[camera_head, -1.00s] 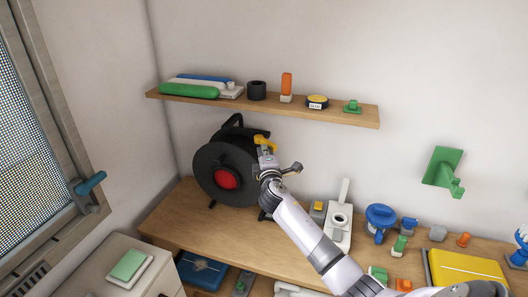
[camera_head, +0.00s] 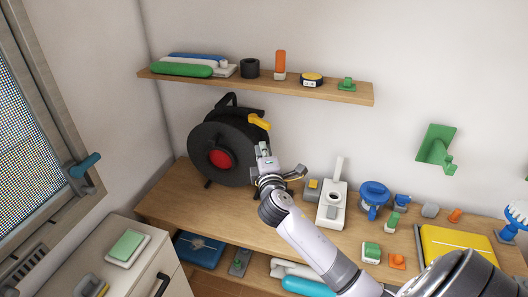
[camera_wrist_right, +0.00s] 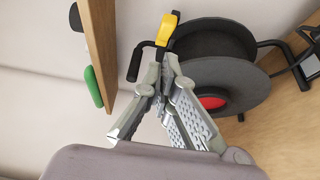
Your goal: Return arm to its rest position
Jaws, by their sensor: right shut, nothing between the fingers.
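My right arm comes in from the lower right in the head view. Its gripper (camera_head: 265,158) is shut and empty, in front of the lower right part of a black cable reel (camera_head: 208,143) with a red hub. In the right wrist view the shut gripper (camera_wrist_right: 163,62) points toward the reel (camera_wrist_right: 222,75), with the reel's yellow part (camera_wrist_right: 167,28) just beyond the fingertips in the picture. I cannot tell the exact gap. My left gripper does not show.
A wooden shelf (camera_head: 320,92) hangs above, holding a green cylinder, a black ring and a tape measure. A window is at left, a drawer cabinet lower left.

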